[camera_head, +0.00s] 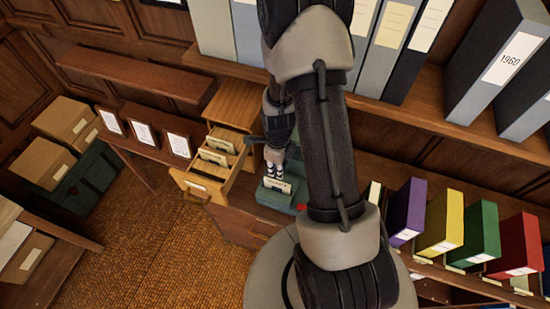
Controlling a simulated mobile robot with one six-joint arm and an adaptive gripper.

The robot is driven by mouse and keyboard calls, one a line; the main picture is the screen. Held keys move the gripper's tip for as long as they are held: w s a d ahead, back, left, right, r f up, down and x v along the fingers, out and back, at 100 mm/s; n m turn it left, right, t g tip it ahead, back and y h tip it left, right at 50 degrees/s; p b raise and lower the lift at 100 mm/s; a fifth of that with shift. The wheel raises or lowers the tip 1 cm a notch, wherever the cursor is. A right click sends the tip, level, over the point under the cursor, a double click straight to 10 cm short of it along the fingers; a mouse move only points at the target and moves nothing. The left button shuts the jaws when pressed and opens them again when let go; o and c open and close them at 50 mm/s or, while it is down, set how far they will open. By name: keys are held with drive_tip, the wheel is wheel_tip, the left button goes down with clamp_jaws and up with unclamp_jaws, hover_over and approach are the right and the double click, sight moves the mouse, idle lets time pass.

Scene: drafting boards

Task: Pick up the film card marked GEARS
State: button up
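My gripper (275,168) points down, partly behind my arm, just above a small teal box (275,199). A pale card (278,185) stands in the teal box right below the fingertips. I cannot tell if the fingers touch it, or if they are open or shut. An open wooden drawer (194,182) to the left of the gripper holds several pale cards (219,144) standing in a row. The writing on all the cards is too small to read, so I cannot tell which is marked GEARS.
Three framed cards (145,133) stand on a side table at left. Binders (407,208) in purple, yellow, green and red stand on the right shelf. Grey and black binders (391,35) stand on the upper shelf. A small red thing (301,207) lies beside the teal box.

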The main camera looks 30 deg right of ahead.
sight(277, 183)
wheel_tip(277, 183, down, 12)
drive_tip(key=b, duration=0.8)
drive_tip(key=shift+r, duration=0.2)
drive_tip(key=shift+c, duration=0.2)
drive_tip(key=shift+c, duration=0.8)
clamp_jaws()
drive_tip(key=shift+r, duration=0.35)
